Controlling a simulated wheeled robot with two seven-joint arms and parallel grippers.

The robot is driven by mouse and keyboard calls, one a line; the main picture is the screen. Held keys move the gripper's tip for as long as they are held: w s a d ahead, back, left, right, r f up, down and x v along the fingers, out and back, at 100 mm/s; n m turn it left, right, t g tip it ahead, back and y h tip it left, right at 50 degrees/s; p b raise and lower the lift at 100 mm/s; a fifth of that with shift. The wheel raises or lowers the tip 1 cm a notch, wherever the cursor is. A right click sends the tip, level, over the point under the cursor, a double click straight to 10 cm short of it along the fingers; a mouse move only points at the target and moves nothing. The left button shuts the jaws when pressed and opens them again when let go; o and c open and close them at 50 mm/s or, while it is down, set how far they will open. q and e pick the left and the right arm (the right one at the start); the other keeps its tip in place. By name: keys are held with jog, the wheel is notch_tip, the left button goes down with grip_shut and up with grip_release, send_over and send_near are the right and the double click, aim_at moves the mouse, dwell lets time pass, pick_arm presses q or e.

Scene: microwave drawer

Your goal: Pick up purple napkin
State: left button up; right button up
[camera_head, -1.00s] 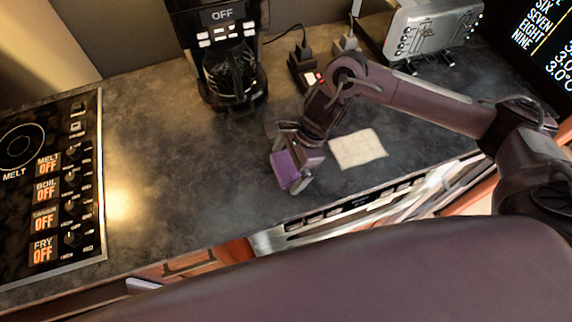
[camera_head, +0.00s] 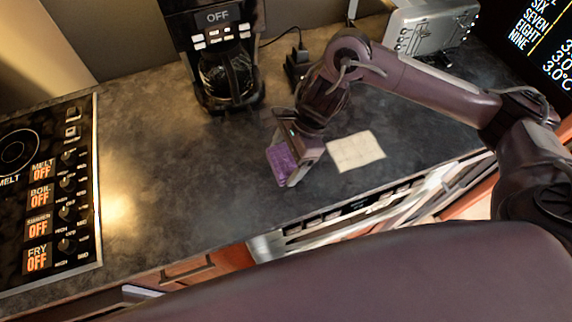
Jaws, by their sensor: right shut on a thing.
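The purple napkin (camera_head: 283,161) is between the fingers of my right gripper (camera_head: 291,164), which is shut on it. The gripper points down over the dark counter, left of a cream napkin (camera_head: 355,151). I cannot tell whether the purple napkin still touches the counter. Part of it is hidden by the gripper. My left gripper is not in view.
A coffee maker (camera_head: 219,58) stands at the back of the counter (camera_head: 180,180). A stove panel with knobs (camera_head: 66,214) is at the left. A silver toaster (camera_head: 432,27) stands at the back right. The counter between stove and gripper is clear.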

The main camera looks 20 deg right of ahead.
aim_at(286, 158)
notch_tip(286, 158, up, 16)
jog(key=shift+p, duration=0.4)
